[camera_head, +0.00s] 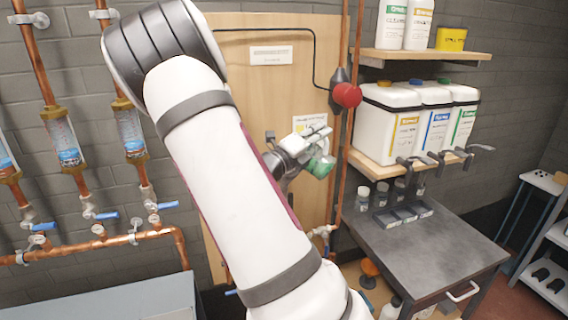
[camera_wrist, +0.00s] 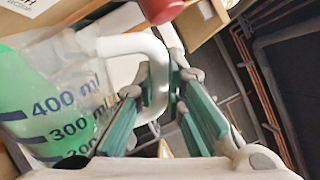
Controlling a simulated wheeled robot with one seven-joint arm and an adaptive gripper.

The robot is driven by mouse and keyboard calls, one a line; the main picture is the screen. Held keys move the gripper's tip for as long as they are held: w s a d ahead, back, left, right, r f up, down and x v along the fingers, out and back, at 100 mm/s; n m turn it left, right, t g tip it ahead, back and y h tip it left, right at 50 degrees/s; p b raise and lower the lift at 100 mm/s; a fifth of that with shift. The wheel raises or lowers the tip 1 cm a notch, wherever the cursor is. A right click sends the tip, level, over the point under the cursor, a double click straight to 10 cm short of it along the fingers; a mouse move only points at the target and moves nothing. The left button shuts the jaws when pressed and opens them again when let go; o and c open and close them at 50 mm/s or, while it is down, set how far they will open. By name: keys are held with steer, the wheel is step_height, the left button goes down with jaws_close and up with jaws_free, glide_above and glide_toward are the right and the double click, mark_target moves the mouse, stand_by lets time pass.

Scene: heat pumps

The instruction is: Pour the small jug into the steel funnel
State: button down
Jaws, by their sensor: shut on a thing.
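The small jug (camera_wrist: 60,105) is clear, with dark millilitre marks, green liquid and a pale handle (camera_wrist: 155,75). My gripper (camera_wrist: 170,95) has its green fingers shut around this handle in the wrist view. In the head view my gripper (camera_head: 300,148) holds the jug (camera_head: 321,167) in the air in front of the wooden panel, partly behind my arm. The exact tilt of the jug is hard to tell. I cannot make out the steel funnel in either view; my arm hides part of the scene.
A red round fitting (camera_head: 347,95) on a pipe is close above the jug. White containers (camera_head: 390,130) with taps stand on a shelf to the right. Below is a grey bench (camera_head: 425,245) with small bottles and trays at its back; its front is clear. Copper pipes (camera_head: 85,180) line the left wall.

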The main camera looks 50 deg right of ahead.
steer(key=shift+w+r+n+t, duration=0.1)
steer(key=shift+w+r+n, duration=0.15)
steer(key=shift+w+n, duration=0.25)
steer(key=shift+w+r+n+t, duration=0.1)
steer(key=shift+w+r+n, duration=0.2)
steer(key=shift+w, duration=0.35)
steer(key=shift+w+r+n+t, duration=0.1)
steer(key=shift+w+r+n, duration=0.15)
steer(key=shift+w+n, duration=0.25)
stand_by(1.1)
steer(key=shift+w+r+n+t+p, duration=0.2)
steer(key=shift+w+r+n+p, duration=0.1)
steer(key=shift+w+n, duration=0.25)
steer(key=shift+w+r+n+t+p, duration=0.2)
steer(key=shift+w+n+p, duration=0.05)
steer(key=shift+w+n, duration=0.25)
stand_by(0.9)
